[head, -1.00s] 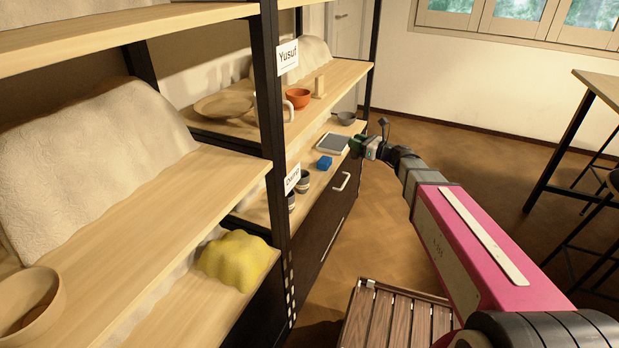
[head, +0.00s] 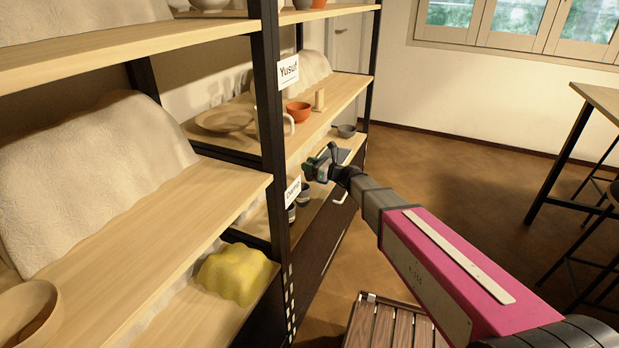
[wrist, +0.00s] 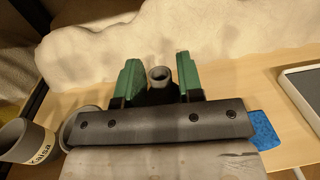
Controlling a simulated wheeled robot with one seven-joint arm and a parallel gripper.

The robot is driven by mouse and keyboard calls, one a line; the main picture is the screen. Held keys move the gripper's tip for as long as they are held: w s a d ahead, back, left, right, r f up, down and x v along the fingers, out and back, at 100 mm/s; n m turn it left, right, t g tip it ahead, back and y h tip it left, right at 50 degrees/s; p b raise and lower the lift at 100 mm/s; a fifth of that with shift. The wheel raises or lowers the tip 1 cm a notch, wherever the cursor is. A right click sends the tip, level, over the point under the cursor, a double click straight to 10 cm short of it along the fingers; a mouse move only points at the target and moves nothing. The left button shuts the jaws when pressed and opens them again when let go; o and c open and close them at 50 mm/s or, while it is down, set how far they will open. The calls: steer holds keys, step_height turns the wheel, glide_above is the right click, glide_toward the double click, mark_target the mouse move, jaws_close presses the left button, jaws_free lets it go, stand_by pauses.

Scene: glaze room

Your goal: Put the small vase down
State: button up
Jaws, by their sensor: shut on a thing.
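The small vase (wrist: 159,74) shows in the wrist view as a small grey tube with a dark round mouth, upright between the green fingers of my gripper (wrist: 158,65). The gripper is shut on it. Its lower part is hidden by the gripper, so I cannot tell whether its base touches the shelf. In the head view my gripper (head: 316,164) is over the lower right shelf, above and beside the grey cups, and I cannot make out the vase there.
Grey cups stand left of my gripper; one is labelled Kaisa (wrist: 27,141). A blue block (wrist: 263,130) and a white-rimmed tray (wrist: 290,95) are to its right. Pale lumpy material (wrist: 220,45) lies behind. A black shelf post (head: 270,130) and the upper shelf (head: 345,90) are close.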

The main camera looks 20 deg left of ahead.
mark_target(309, 175)
steer(key=shift+f, duration=2.35)
steer(key=o, duration=0.9)
steer(key=s+d+f+n+g+h, duration=0.1)
steer(key=s+d+n+h, duration=0.4)
steer(key=d, duration=1.3)
steer(key=s+d+f+n+g+h, duration=0.1)
steer(key=s+d+f+n+h, duration=0.2)
steer(key=d, duration=1.4)
steer(key=s+d+f+n+g+h, duration=0.1)
steer(key=s+d+f+n+h, duration=0.2)
steer(key=s+d+n+h, duration=0.4)
steer(key=shift+s+d+f+n+h, duration=0.15)
steer(key=shift+d+n+h, duration=0.5)
steer(key=shift+d, duration=1.3)
steer(key=shift+s+d+r+n+h, duration=0.1)
steer(key=shift+d+n+h, duration=0.2)
steer(key=shift+d+n, duration=1.15)
steer(key=shift+s+d+f+n+h, duration=0.15)
steer(key=shift+d+n+h, duration=0.3)
steer(key=shift+d, duration=1.95)
steer(key=shift+r, duration=0.1)
